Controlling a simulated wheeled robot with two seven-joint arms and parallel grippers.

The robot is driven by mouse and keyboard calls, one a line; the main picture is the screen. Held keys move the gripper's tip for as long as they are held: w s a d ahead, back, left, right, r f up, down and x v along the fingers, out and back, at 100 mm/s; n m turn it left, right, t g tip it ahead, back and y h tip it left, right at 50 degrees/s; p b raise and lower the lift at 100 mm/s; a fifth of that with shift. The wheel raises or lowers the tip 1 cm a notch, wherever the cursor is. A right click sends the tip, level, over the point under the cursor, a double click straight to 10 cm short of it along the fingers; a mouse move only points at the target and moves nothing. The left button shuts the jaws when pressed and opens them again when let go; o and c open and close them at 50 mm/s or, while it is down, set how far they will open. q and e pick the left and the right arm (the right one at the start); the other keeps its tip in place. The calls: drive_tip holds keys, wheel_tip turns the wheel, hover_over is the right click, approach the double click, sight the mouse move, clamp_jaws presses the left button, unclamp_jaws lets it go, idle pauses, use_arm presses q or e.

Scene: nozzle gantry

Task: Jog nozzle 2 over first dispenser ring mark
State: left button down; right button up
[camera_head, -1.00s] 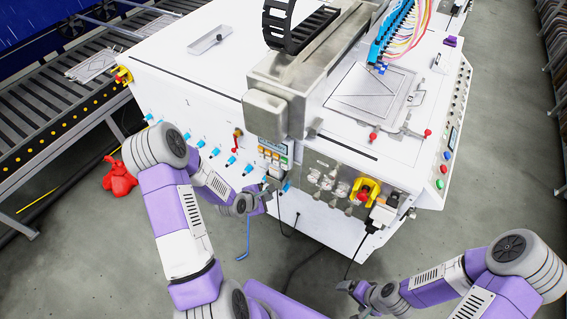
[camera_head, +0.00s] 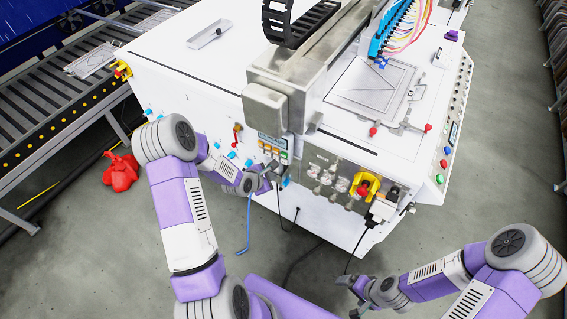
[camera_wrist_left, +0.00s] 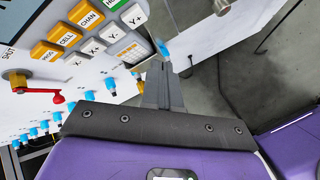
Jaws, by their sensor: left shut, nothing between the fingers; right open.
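My left gripper (camera_head: 274,172) is shut and empty, in front of the machine's front face just below the key panel (camera_head: 272,146). In the left wrist view its fingers (camera_wrist_left: 163,78) are pressed together, below and right of the keys. That view shows white keys X- (camera_wrist_left: 75,60), X+ (camera_wrist_left: 93,46), Y- (camera_wrist_left: 113,31) and Y+ (camera_wrist_left: 133,15), beside yellow keys such as CELL (camera_wrist_left: 67,37). The blue nozzle block (camera_head: 386,40) with coloured tubes hangs over the grey plate (camera_head: 372,88). I cannot make out nozzle numbers or a ring mark. My right gripper (camera_head: 352,290) is open, low over the floor.
A red-handled crank (camera_wrist_left: 40,92) and several blue fittings (camera_wrist_left: 55,118) stick out left of the keys. A yellow-and-red switch (camera_head: 364,186) and a cable plug (camera_head: 382,210) are on the right. A blue hose (camera_head: 248,225) hangs below the left gripper. Open floor lies below right.

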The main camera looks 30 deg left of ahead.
sight(284, 161)
use_arm(q)
drive_tip(key=shift+w+d, duration=0.15)
drive_tip(key=shift+w, duration=1.8)
drive_tip(key=shift+w+b, duration=0.1)
drive_tip(key=shift+b, duration=0.2)
drive_tip(key=shift+w, duration=0.3)
drive_tip(key=shift+w+d+r, duration=0.1)
drive_tip(key=shift+w, duration=0.5)
idle(2.4)
drive_tip(key=shift+s, duration=0.15)
idle(1.5)
drive_tip(key=shift+s, duration=0.85)
drive_tip(key=shift+s, duration=0.1)
